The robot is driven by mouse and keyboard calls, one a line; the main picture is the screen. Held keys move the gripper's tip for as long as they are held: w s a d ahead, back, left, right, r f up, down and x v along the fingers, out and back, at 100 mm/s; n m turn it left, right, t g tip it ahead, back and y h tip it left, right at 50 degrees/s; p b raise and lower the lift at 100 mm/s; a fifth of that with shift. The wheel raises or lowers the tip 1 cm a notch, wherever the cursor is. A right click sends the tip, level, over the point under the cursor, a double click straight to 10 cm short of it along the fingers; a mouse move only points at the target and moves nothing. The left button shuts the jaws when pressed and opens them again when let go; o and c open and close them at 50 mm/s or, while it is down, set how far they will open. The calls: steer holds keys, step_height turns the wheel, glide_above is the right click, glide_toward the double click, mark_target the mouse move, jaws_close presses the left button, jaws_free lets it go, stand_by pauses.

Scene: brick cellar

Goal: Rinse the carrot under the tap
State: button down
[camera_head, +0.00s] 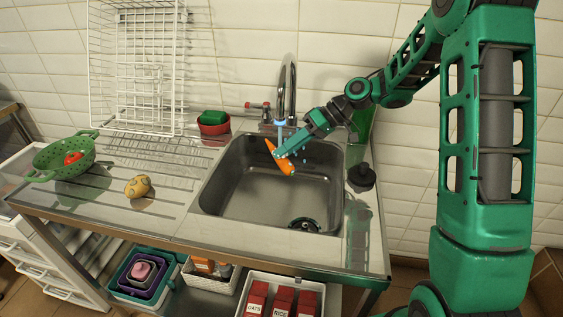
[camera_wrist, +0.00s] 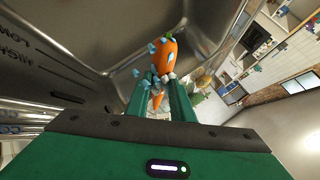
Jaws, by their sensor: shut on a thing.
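The orange carrot (camera_head: 283,163) is held by my gripper (camera_head: 278,154) over the sink basin (camera_head: 240,190), near its back wall. In the wrist view the carrot (camera_wrist: 166,55) shows between the two green fingers of my gripper (camera_wrist: 163,84), with its thicker end beyond them and its tip on the near side. The chrome tap (camera_head: 288,92) stands behind the sink. A light blue stream (camera_head: 281,130) comes down from its spout close to my gripper and the carrot. Blue droplets show around the carrot in the wrist view. My gripper hides part of the carrot.
A green colander (camera_head: 48,172) with a red item and a spotted yellow-brown object (camera_head: 138,187) are on the left drainboard. A red bowl with a green sponge (camera_head: 212,118) stands behind. A black plunger-like object (camera_head: 361,178) is right of the sink. A white wire rack (camera_head: 135,60) stands at back left.

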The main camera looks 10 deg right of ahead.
steer(key=shift+s+a, duration=2.1)
steer(key=shift+s, duration=3)
step_height(320, 180, up, 12)
